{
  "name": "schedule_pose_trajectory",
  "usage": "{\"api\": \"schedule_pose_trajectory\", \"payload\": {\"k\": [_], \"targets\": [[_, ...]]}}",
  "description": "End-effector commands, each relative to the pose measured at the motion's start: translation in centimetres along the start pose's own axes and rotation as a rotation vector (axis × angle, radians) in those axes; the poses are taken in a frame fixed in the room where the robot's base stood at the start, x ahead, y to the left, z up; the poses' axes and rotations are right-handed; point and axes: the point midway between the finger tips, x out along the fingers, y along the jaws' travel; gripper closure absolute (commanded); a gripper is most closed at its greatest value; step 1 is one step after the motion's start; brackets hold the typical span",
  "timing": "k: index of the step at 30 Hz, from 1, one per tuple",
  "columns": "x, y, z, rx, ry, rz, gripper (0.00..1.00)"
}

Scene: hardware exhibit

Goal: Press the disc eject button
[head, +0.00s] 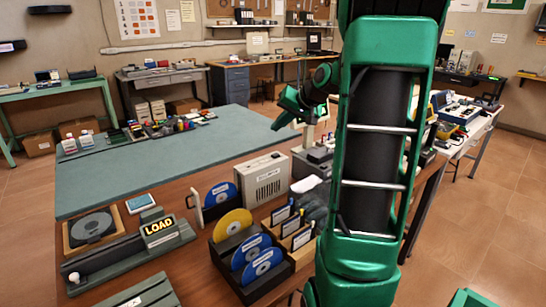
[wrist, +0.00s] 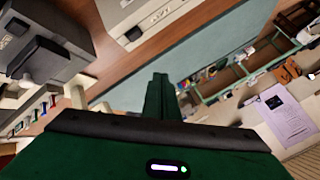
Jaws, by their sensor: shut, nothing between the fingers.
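My gripper (head: 286,110) is shut and empty, held in the air beyond the beige box in the head view. Its closed fingers (wrist: 161,97) show in the wrist view, touching nothing that I can see. The beige box (head: 263,182) stands on the wooden table with vents and a small label on its front. A blue disc (head: 221,193) stands upright just left of it, beside a white panel (head: 197,210). A grey-green device marked LOAD (head: 159,229) has a white knob (head: 74,277) at its left end. I cannot make out which part is the disc eject button.
A rack (head: 247,283) holds yellow and blue discs at the front. A dark disc (head: 92,225) lies in a wooden tray at left. A grey machine (head: 318,157) stands right of the beige box. The teal mat (head: 150,175) is largely clear.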

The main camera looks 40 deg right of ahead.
Motion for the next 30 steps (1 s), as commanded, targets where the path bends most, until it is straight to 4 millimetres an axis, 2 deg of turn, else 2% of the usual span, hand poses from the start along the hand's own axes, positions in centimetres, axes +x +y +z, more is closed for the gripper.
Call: {"api": "schedule_pose_trajectory", "payload": {"k": [15,30], "targets": [[4.2,3.1,3.1,0.0,-0.002,0.0,1.0],[4.9,3.6,3.6,-0.001,-0.001,0.001,1.0]]}}
